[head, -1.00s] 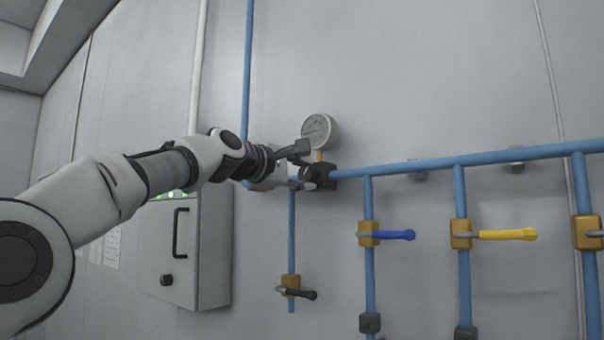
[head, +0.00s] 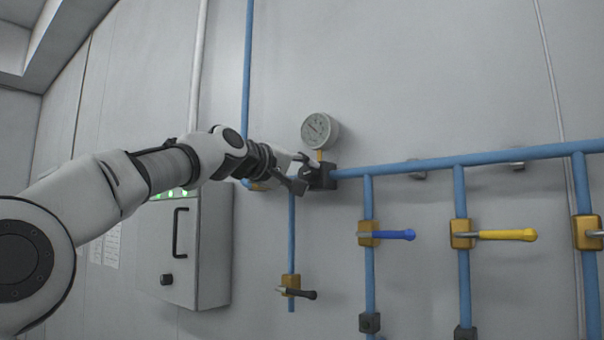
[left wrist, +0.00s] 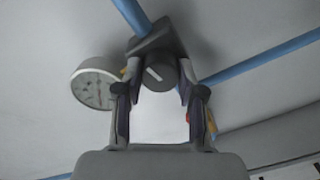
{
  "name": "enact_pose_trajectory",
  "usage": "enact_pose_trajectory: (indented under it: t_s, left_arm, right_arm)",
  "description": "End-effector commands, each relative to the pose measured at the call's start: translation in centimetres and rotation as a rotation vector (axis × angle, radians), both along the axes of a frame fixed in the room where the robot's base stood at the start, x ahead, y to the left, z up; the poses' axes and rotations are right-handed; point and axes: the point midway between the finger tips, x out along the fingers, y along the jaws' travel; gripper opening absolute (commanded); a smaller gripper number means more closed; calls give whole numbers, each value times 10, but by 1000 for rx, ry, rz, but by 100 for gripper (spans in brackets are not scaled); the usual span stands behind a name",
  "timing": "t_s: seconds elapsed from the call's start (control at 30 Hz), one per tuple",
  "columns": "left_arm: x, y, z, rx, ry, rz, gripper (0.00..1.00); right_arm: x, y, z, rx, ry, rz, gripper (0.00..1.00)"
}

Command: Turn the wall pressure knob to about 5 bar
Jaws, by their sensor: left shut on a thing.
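The pressure knob is a dark grey round knob with a white pointer line, seen in the left wrist view (left wrist: 158,74) on a dark block (left wrist: 156,40). My left gripper (left wrist: 158,80) has a finger on each side of it and is shut on it. In the head view my left gripper (head: 302,175) reaches the dark regulator block (head: 322,176) on the blue pipe, and its fingers hide the knob. The round white gauge (head: 320,130) sits just above; it also shows in the left wrist view (left wrist: 93,88). Its reading is too small to tell. My right gripper is out of view.
A blue pipe (head: 420,165) runs right from the block. Below it are valves with a blue handle (head: 394,235), a yellow handle (head: 507,235) and a black handle (head: 303,293). A grey cabinet (head: 210,250) stands under my left arm. The wall above the pipe is mostly clear.

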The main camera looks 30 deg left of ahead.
Motion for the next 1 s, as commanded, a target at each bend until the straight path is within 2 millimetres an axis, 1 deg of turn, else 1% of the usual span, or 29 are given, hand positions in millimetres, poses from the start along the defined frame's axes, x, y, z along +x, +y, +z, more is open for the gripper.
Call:
enact_pose_trajectory:
  t_s: [0.03,0.53,0.57,0.6,0.63,1.0]
  left_arm:
    - [-1,1,5,9,-12,4,4]
    - [-2,1,6,28,-16,5,4]
    - [-2,1,6,28,-16,5,46]
    - [-2,1,6,28,-15,4,60]
    - [-2,1,5,28,-14,5,64]
    - [-1,0,2,28,-8,2,64]
  right_arm:
    - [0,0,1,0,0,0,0]
    - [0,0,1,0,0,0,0]
    - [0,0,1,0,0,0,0]
    - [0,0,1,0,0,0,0]
    - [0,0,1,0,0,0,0]
    - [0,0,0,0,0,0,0]
